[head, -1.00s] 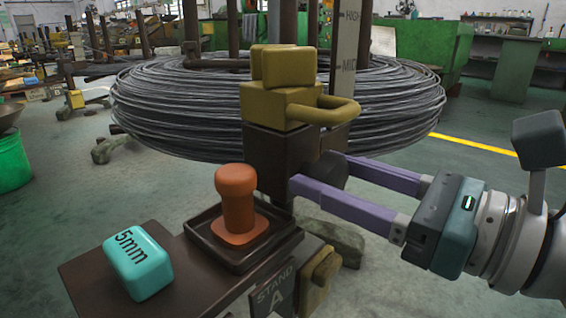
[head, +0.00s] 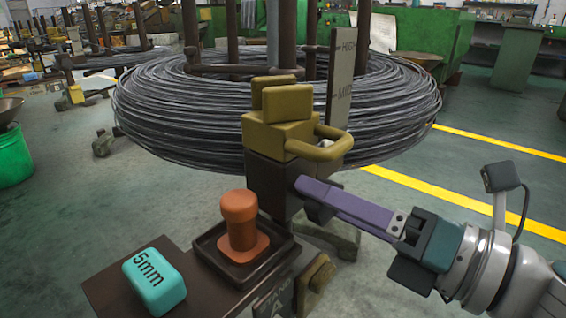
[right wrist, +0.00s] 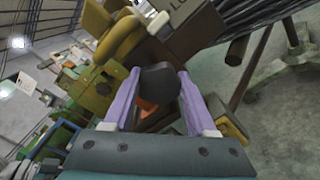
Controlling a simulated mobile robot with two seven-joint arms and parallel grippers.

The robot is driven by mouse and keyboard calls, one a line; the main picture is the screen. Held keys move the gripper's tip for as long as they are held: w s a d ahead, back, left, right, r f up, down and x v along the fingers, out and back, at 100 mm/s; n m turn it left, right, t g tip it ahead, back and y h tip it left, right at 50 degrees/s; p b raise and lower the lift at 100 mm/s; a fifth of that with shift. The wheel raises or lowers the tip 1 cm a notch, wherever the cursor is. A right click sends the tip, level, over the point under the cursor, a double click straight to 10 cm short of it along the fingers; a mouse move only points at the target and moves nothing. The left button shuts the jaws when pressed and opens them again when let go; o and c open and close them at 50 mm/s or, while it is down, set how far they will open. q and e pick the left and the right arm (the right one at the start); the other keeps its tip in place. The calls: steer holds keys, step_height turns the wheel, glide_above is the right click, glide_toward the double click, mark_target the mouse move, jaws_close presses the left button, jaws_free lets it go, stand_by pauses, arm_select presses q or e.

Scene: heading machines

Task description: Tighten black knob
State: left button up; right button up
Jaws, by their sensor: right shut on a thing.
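The black knob (right wrist: 159,82) is a dark, rounded piece between the two purple fingers of my right gripper (right wrist: 156,92) in the right wrist view. In the head view my right gripper (head: 312,197) reaches in from the right, shut on the knob at the side of the dark post (head: 268,185). One finger largely covers the other and most of the knob there. A yellow block with a curved handle (head: 296,145) sits on top of the post. My left gripper is not in view.
An orange button-like knob (head: 241,225) stands in a dark square tray (head: 214,262) in front. A teal block marked 5mm (head: 153,280) lies to its left. A large wire coil (head: 170,110) is behind the post. Open floor lies right, with yellow lines.

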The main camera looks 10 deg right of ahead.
steer(key=m+p, duration=0.2)
steer(key=m, duration=0.3)
steer(key=shift+m+p, duration=0.55)
steer(key=shift+m, duration=0.85)
steer(key=shift+f, duration=0.1)
steer(key=o, duration=1.4)
steer(key=shift+d, duration=0.1)
steer(key=p+v, duration=0.2)
steer(key=v, duration=0.8)
